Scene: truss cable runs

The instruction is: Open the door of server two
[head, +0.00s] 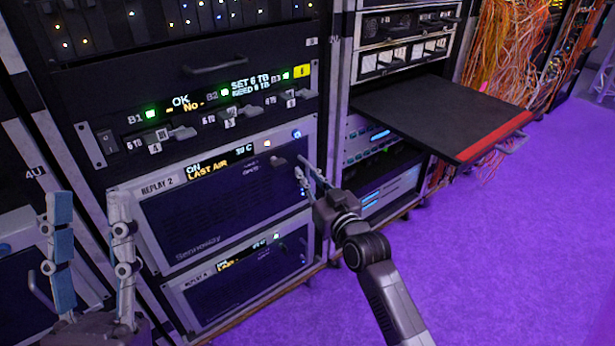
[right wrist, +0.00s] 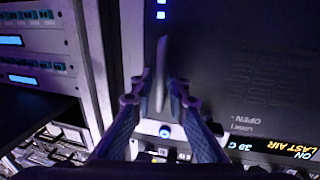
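The server marked "REPLAY 2" (head: 222,207) sits in the left rack in the head view, with a dark front door in a pale frame. Its door looks closed. A thin upright handle (right wrist: 160,72) shows on the door in the right wrist view, near the door's edge. My right gripper (head: 306,178) is at the right edge of this server. Its fingertips (right wrist: 160,84) lie on both sides of the handle, close against it, and it looks shut on it. My left gripper (head: 92,235) is open and empty, left of the server, fingers pointing up.
A black shelf with a red front edge (head: 495,138) sticks out of the right rack, near my right arm. Another replay server (head: 250,275) is below. A drive unit with levers (head: 225,115) is above. Orange cables (head: 505,45) hang at right. Purple floor (head: 520,250) is clear.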

